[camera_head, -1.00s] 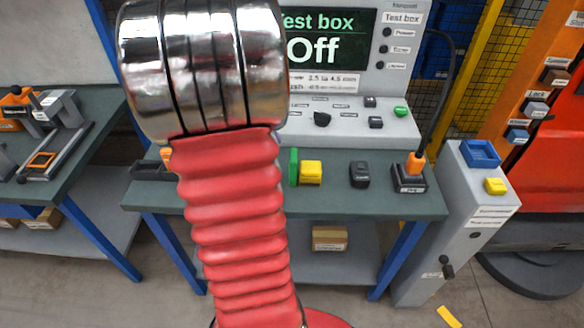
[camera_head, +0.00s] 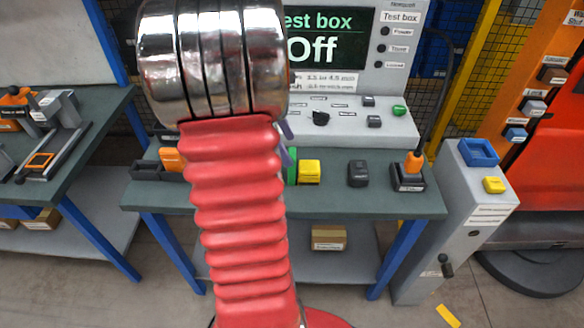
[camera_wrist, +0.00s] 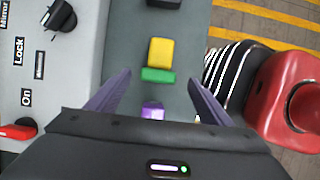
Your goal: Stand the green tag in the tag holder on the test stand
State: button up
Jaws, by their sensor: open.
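The green tag (camera_head: 292,173) is a thin upright piece on the test bench top, close beside a yellow block (camera_head: 310,171). In the wrist view the green tag (camera_wrist: 158,75) is a short strip along the yellow block's near edge (camera_wrist: 160,51). My gripper (camera_wrist: 160,77) is open, its two purple-grey fingers on either side of the tag in that view; contact cannot be told. In the head view my gripper (camera_head: 287,142) is mostly hidden behind my arm, and a finger overlaps the tag. I cannot make out which piece is the tag holder.
A purple block (camera_wrist: 153,110) lies between my fingers' bases in the wrist view. A dark block (camera_head: 358,173) and a black socket with an orange plug (camera_head: 413,166) stand right on the bench. The test box (camera_head: 345,120) rises behind. A grey pedestal (camera_head: 462,215) stands at right.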

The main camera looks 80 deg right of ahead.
aim_at(292, 154)
jog(key=shift+f, duration=0.1)
jog(key=shift+x, duration=2.55)
jog(key=shift+w+d, duration=0.15)
jog(key=shift+c, duration=0.5)
jog(key=c, duration=1.2)
notch_tip(292, 154, up, 10)
